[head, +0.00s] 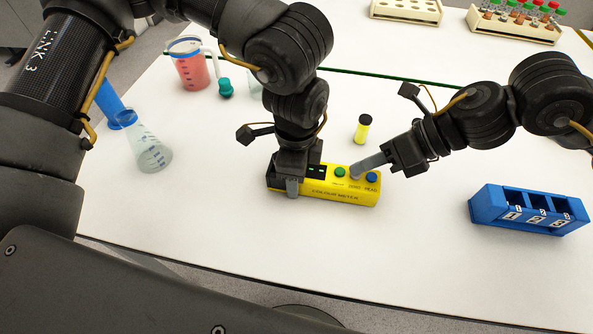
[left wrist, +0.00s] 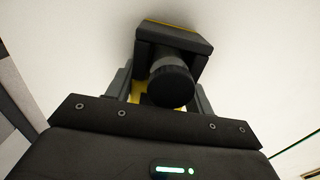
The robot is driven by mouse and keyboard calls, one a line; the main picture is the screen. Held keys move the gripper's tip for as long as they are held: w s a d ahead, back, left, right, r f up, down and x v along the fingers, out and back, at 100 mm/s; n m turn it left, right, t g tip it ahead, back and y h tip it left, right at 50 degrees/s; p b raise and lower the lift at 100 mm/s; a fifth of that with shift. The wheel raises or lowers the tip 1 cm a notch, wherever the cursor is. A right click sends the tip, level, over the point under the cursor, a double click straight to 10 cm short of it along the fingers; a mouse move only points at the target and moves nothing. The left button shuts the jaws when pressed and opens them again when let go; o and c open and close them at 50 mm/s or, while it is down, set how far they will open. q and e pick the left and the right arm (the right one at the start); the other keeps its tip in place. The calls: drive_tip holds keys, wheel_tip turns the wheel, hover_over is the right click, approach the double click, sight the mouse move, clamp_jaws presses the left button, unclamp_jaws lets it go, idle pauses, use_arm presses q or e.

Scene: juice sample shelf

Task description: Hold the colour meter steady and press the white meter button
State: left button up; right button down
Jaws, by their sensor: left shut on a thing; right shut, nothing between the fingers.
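The colour meter (head: 335,190) is a yellow box with a dark left end, lying on the white table. On its top are a green button (head: 340,172) and a blue button (head: 372,177). My left gripper (head: 292,187) is shut across the meter's dark left part. In the left wrist view the meter's black end (left wrist: 172,42) and a round black knob or cap sit between the fingers. My right gripper (head: 357,172) is shut and empty, its fingertips at the spot between the green and blue buttons. The white button is hidden there; I cannot tell whether they touch it.
A small yellow vial with a black cap (head: 362,128) stands behind the meter. A blue numbered rack (head: 528,210) is at the right. A flask (head: 149,155), a jug of red liquid (head: 190,65) and a green-topped item (head: 225,88) are at the left. The table's front is clear.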

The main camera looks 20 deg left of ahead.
sight(362, 177)
drive_tip(key=shift+r, duration=0.1)
idle(0.4)
drive_tip(key=shift+r, duration=0.4)
drive_tip(key=shift+r, duration=0.1)
wheel_tip(362, 177, up, 6)
drive_tip(key=shift+f, duration=0.1)
idle(0.4)
idle(1.1)
use_arm(q)
drive_tip(key=o, duration=1.3)
wheel_tip(362, 177, up, 12)
